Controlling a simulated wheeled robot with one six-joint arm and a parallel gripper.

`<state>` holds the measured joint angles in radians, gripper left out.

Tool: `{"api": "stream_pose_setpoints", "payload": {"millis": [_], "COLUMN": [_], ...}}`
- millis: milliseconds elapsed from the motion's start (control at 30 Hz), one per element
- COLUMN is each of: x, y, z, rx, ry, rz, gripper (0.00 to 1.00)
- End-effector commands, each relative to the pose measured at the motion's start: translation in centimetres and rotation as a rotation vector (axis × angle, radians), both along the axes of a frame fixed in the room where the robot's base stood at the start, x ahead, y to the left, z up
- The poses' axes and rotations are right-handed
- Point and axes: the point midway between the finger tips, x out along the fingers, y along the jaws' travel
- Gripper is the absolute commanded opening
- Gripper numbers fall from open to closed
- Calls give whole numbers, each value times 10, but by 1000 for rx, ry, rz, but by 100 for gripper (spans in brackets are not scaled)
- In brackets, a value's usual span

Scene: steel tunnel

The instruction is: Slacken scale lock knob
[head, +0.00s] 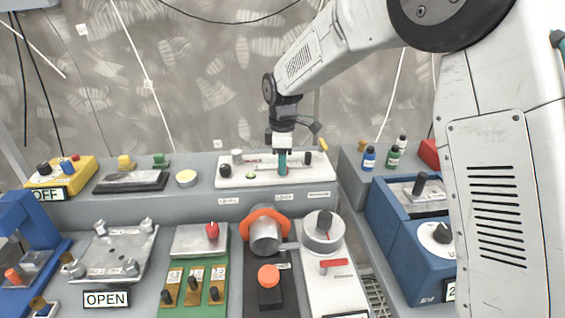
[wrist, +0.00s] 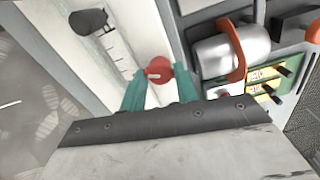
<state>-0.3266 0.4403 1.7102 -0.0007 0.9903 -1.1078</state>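A long white scale panel (head: 264,183) lies on the raised back shelf of the grey bench. In the wrist view a round red knob (wrist: 158,72) with a pale bar mark stands on this panel. My gripper (wrist: 160,82) has its teal fingers on either side of the red knob, with little or no gap showing. Whether they press on it cannot be told. In the head view my gripper (head: 282,172) points straight down at the panel and hides the red knob. A dark knob (wrist: 88,21) sits by the graduated strip (wrist: 118,45).
Along the panel are a black knob (head: 225,170), a green button (head: 251,175) and a dark post (head: 308,158). In front stand a silver cylinder with an orange collar (head: 265,222) and a round silver dial (head: 323,228). Small bottles (head: 392,156) stand to the right.

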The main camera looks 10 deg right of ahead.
Motion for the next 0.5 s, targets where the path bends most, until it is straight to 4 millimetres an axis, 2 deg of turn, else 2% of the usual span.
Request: {"api": "stream_pose_setpoints", "payload": {"millis": [333, 500], "x": [0, 1], "y": [0, 0], "z": [1, 19], "rx": [0, 2], "ry": [0, -3], "rz": [-1, -1], "gripper": [48, 48]}}
